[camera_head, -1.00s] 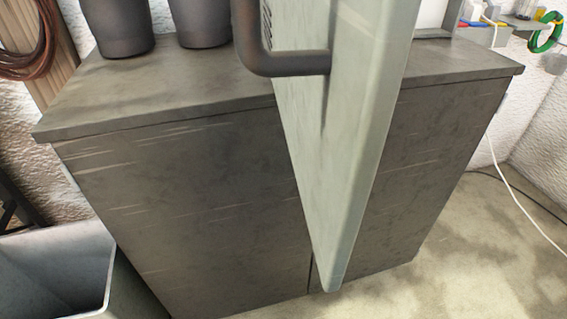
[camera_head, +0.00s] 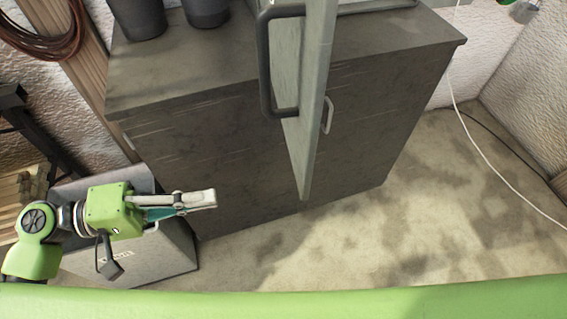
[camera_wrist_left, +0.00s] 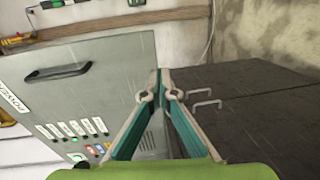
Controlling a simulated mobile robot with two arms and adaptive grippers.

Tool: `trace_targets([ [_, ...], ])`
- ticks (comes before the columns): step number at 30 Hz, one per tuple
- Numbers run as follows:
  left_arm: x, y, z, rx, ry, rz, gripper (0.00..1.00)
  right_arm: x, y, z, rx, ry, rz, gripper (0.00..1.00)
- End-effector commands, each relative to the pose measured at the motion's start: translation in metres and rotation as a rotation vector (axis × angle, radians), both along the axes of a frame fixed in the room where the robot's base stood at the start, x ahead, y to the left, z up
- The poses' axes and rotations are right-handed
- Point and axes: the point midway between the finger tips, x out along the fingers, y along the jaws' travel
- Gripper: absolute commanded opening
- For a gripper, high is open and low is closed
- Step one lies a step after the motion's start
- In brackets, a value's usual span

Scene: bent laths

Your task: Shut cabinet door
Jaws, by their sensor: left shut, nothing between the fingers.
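The cabinet door (camera_head: 305,125) is a pale grey-green panel, seen nearly edge-on in the head view. It stands swung out in front of the dark cabinet, with a dark bar handle (camera_head: 265,65) on its left face. In the left wrist view a grey panel (camera_wrist_left: 110,75) with a black handle (camera_wrist_left: 57,72), a power label and coloured buttons appears to be this door. My left gripper (camera_head: 214,198) is shut and empty, low and left of the door, apart from it. My right gripper is not in view.
The dark low cabinet (camera_head: 205,140) fills the middle, with metal handles (camera_wrist_left: 205,98) on its front. Dark pots (camera_head: 138,18) stand on its top. A grey bin (camera_head: 175,250) is below my left gripper. The floor (camera_head: 400,220) at right is clear apart from a cable.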

Motion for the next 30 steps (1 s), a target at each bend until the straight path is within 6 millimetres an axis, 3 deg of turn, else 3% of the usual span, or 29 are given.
trace_targets([
  [1,-0.005,0.0,0.03,-0.036,-0.002,-0.021,0.0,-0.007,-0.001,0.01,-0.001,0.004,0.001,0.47],
  [3,-0.01,0.0,0.051,-0.079,0.001,-0.044,0.0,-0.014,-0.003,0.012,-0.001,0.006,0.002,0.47],
  [6,-0.014,-0.001,0.066,-0.11,0.003,-0.06,0.0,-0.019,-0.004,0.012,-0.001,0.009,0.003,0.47],
  [14,-0.011,-0.028,0.071,-0.121,0.001,-0.065,0.0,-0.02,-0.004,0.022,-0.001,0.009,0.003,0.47],
  [24,0.002,-0.095,0.072,-0.122,0.003,-0.063,0.0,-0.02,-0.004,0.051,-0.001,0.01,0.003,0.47],
  [30,0.007,-0.125,0.071,-0.12,0.004,-0.062,0.0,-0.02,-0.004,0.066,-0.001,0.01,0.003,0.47],
])
